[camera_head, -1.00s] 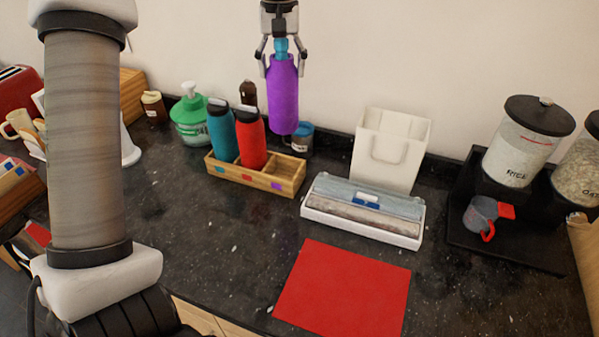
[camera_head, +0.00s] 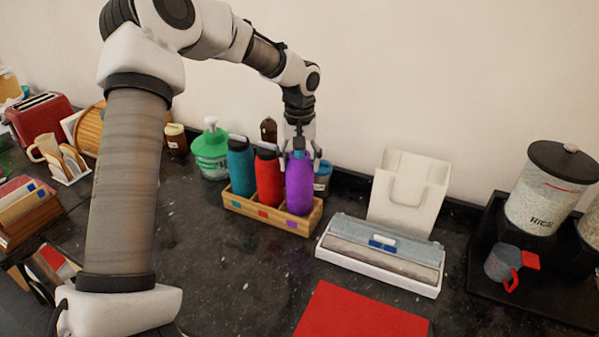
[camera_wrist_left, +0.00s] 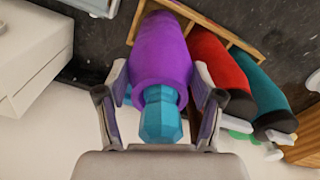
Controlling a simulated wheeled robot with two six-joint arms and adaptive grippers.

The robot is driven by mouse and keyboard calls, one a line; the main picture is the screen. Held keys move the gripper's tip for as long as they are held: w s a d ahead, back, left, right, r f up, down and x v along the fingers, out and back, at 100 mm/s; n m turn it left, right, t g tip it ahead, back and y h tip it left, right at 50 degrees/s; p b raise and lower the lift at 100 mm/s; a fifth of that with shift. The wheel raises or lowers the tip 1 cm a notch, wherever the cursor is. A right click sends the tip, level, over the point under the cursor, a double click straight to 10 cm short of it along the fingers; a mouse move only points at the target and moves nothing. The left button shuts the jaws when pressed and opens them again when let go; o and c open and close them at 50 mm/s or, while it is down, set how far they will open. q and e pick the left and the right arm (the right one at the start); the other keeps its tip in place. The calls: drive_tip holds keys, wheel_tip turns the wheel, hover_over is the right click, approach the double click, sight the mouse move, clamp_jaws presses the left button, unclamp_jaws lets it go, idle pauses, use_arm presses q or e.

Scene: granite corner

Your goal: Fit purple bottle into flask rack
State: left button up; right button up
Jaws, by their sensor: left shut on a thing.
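The purple bottle (camera_head: 299,185) stands upright in the right-hand compartment of the wooden flask rack (camera_head: 262,222), beside the red bottle (camera_head: 268,178) and the teal bottle (camera_head: 241,168). My left gripper (camera_head: 299,158) is shut on the top of the purple bottle, at its blue cap. In the left wrist view the fingers (camera_wrist_left: 160,100) sit on both sides of the cap, and the purple body (camera_wrist_left: 161,50) reaches into the rack frame. The bottle's base is hidden by the rack's front wall, so I cannot tell whether it touches the bottom. My right gripper is not in view.
A blue-grey cup (camera_head: 322,178) stands close behind the rack. A green pump bottle (camera_head: 211,152) is to the left. Dark counter in front of the rack is clear.

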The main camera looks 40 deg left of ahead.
use_arm(q)
wheel_tip(320, 180, down, 3)
drive_tip(key=shift+s+d, duration=0.1)
drive_tip(key=shift+f, duration=0.35)
drive_tip(key=o, duration=1.4)
drive_tip(key=shift+f, duration=0.1)
wheel_tip(320, 180, up, 12)
drive_tip(key=shift+r+b, duration=0.15)
drive_tip(key=shift+b, duration=0.5)
